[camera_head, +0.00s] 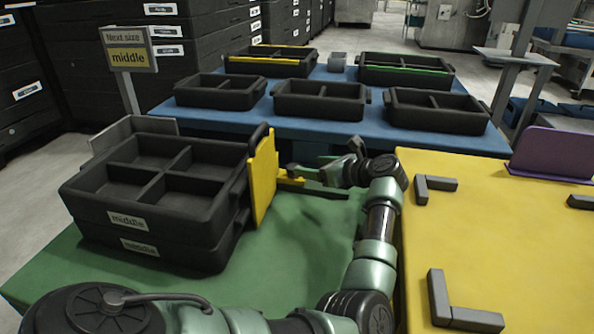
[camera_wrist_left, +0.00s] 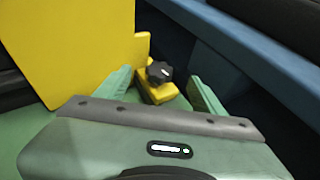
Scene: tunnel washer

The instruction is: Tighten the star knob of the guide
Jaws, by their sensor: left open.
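The guide is an upright yellow plate (camera_head: 263,178) beside the stacked black trays, with a low yellow foot reaching right. The black star knob (camera_head: 293,169) stands on that foot. My left gripper (camera_head: 318,175) comes from the right with its fingers toward the knob. In the left wrist view the star knob (camera_wrist_left: 159,72) lies ahead, between the lines of the two green open fingers (camera_wrist_left: 159,82), with a gap on each side. I cannot tell whether the fingertips reach around it. The yellow guide plate (camera_wrist_left: 75,45) fills the upper left there. My right gripper is not in view.
Two stacked black trays (camera_head: 155,205) labelled "middle" stand on the green table (camera_head: 290,260). Several black trays stand on the blue table (camera_head: 330,128) behind. A yellow table (camera_head: 500,240) with grey corner brackets is at right. A sign (camera_head: 128,50) reads "Next size middle".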

